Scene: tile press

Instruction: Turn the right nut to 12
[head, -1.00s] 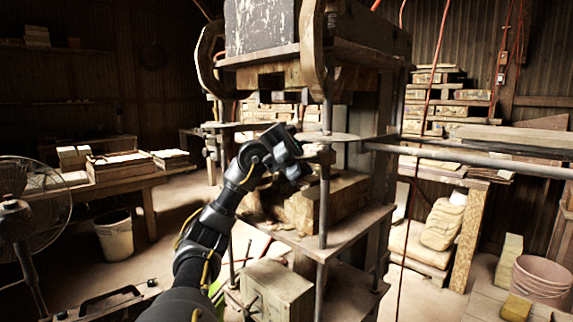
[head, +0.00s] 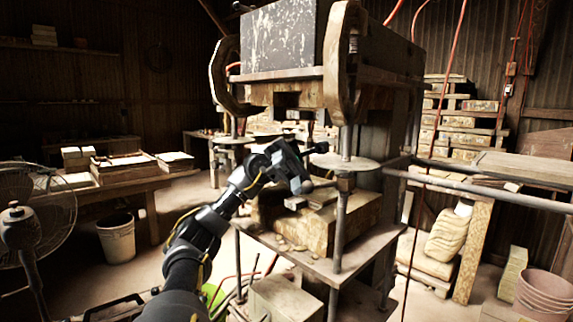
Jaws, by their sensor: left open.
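The press has two upright threaded rods, each with a flat round plate. The right nut, a wide grey disc (head: 352,164), sits level on the near right rod under the heavy upper block. The left disc (head: 232,141) sits on the far left rod. Any number marks are too small to read. My left gripper (head: 308,168) is open, just left of the right disc and at about its height. A short dark rod with a knob (head: 319,147) shows beside the gripper; I cannot tell whether they touch. My right gripper is not in view.
Wooden blocks (head: 318,226) lie on the press's lower shelf (head: 365,247) below the gripper. A long metal bar (head: 480,187) extends right from the press. A fan (head: 32,225) and a bucket (head: 117,240) stand at left. Red cables hang at right.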

